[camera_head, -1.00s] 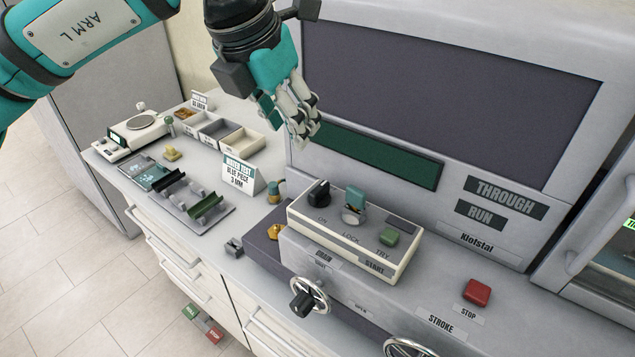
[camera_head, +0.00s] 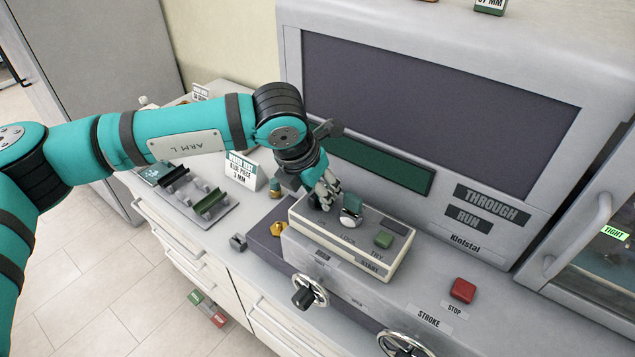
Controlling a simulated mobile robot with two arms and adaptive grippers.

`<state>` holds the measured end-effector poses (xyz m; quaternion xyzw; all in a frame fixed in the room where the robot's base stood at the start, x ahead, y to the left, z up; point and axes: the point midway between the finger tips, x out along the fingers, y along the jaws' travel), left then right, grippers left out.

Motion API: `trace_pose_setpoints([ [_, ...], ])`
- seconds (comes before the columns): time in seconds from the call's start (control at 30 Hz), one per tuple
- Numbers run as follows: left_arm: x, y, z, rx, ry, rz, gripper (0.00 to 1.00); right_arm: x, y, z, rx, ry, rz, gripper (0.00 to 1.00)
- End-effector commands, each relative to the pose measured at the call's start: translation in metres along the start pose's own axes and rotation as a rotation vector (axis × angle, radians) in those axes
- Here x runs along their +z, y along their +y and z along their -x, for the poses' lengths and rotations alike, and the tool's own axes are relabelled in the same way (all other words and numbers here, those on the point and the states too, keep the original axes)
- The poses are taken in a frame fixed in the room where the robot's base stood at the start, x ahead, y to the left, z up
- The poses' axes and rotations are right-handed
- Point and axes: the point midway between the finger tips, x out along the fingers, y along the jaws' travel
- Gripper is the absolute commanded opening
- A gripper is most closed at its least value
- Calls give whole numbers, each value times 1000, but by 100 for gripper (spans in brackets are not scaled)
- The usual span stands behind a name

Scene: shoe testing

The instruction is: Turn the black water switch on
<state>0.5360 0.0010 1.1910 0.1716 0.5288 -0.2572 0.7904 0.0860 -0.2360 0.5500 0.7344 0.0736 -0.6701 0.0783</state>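My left gripper (camera_head: 323,197) is over the left end of the cream control box (camera_head: 365,267), with its fingers pointing down. The black switch is hidden behind or under these fingers in the current view. I cannot tell whether the fingers touch it or how far they are closed. A green button (camera_head: 383,240) sits further right, above the TRY label. My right gripper is not in view.
A large machine with a dark screen (camera_head: 430,110) rises behind the box. A red STOP button (camera_head: 463,290) is to the right. Handwheels (camera_head: 310,292) stick out in front. A BLUE PIECE sign (camera_head: 243,170) and a rack (camera_head: 205,205) stand left on the counter.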

Motion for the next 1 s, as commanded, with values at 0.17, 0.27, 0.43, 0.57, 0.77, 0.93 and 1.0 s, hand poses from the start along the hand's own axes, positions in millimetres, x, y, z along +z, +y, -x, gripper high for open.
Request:
trace_pose_setpoints([
  [0.17,0,0,-2,0,0,-1,38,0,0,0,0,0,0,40],
  [0.27,0,0,-2,0,0,-1,38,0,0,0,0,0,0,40],
  [0.43,0,0,-2,0,0,0,18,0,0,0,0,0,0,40],
  [0.57,0,0,-2,0,0,0,1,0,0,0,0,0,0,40],
  [0.77,0,0,-2,0,0,-1,0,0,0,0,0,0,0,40],
  [0.93,0,0,-3,-8,-2,-19,0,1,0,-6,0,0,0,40],
  [1.0,-1,1,-4,-15,-2,-38,0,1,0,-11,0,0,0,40],
])
